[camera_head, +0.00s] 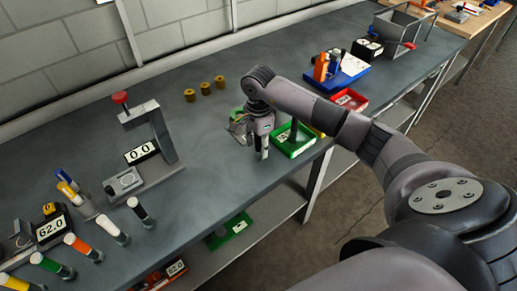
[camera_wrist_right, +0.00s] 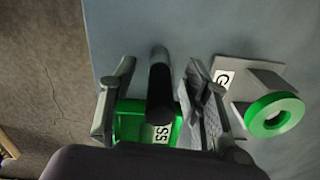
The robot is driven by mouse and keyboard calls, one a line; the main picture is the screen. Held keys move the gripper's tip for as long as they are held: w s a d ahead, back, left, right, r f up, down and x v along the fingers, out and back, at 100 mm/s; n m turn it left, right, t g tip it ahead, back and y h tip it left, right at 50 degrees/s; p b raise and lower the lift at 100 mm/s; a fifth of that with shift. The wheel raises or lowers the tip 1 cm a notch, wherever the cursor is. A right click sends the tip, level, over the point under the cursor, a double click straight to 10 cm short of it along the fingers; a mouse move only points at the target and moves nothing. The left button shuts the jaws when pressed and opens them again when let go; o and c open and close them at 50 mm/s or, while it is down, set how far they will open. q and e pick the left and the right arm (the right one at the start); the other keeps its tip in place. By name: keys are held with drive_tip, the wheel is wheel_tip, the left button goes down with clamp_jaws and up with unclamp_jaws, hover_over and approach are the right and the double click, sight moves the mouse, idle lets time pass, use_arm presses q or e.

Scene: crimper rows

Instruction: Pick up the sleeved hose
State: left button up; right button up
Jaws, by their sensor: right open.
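My right gripper (camera_head: 261,150) is pointing down over the bench beside a green tray (camera_head: 306,150). In the wrist view the gripper (camera_wrist_right: 160,95) is open, one finger on each side of a dark upright cylinder (camera_wrist_right: 159,80), which looks like the sleeved hose. The cylinder stands at the green tray (camera_wrist_right: 131,125) with an "SS" label; a dark upright piece (camera_head: 294,130) also shows there in the head view. I cannot tell whether a finger touches it. My left gripper is not in view.
A grey stand with a green ring (camera_wrist_right: 274,114) is close beside the right-hand finger. A red tray (camera_head: 350,101) and a blue tray (camera_head: 345,74) lie farther along. A press (camera_head: 150,135) and several coloured handles (camera_head: 84,247) are at the left.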

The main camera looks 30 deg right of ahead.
drive_tip(key=shift+c, duration=0.4)
clamp_jaws()
